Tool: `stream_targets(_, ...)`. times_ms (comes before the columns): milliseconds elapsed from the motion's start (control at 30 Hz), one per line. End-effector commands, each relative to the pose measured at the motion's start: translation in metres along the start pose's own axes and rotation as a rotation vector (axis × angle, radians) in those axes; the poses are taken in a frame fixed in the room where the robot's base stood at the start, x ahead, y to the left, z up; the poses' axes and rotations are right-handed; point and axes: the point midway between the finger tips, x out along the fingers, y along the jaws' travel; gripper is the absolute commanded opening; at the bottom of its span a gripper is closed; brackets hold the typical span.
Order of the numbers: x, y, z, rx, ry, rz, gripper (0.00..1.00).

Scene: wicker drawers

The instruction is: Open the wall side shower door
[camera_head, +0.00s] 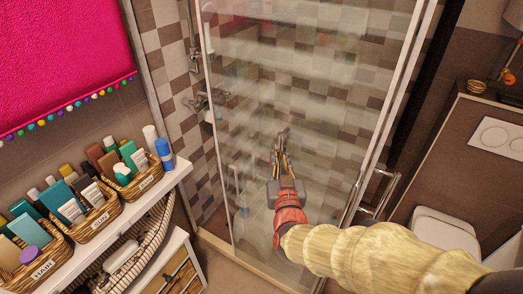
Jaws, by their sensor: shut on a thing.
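The shower's glass door front (330,75) fills the middle of the head view, with striped frosted glass in a pale metal frame. It looks shut, with no clear gap at its edges. A metal bar handle (378,194) stands out at its right side. My gripper (281,138) is in front of the middle of the glass, left of that handle and apart from it. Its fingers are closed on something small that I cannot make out. My wrist and arm hide the lower right part of the glass.
A white shelf unit (176,178) with wicker baskets of bottles stands at the left, below a pink towel (60,60). A toilet (445,230) is at the right. Some floor shows between shelf and shower.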

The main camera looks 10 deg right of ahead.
Motion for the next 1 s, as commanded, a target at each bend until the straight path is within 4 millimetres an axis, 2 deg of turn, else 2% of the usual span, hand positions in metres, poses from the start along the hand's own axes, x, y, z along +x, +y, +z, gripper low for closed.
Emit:
stream_targets(33, -0.004, 0.007, 0.0, 0.0, 0.001, 0.003, 0.0)
stream_targets(200, -0.012, 0.018, 0.0, -0.001, 0.0, 0.001, 0.0)
stream_targets(633, -0.014, 0.021, 0.0, 0.0, -0.001, 0.0, 0.0)
stream_targets(667, -0.014, 0.021, 0.0, 0.0, -0.001, 0.0, 0.14)
stream_targets(1000, -0.013, 0.02, 0.0, 0.0, 0.0, -0.001, 0.32)
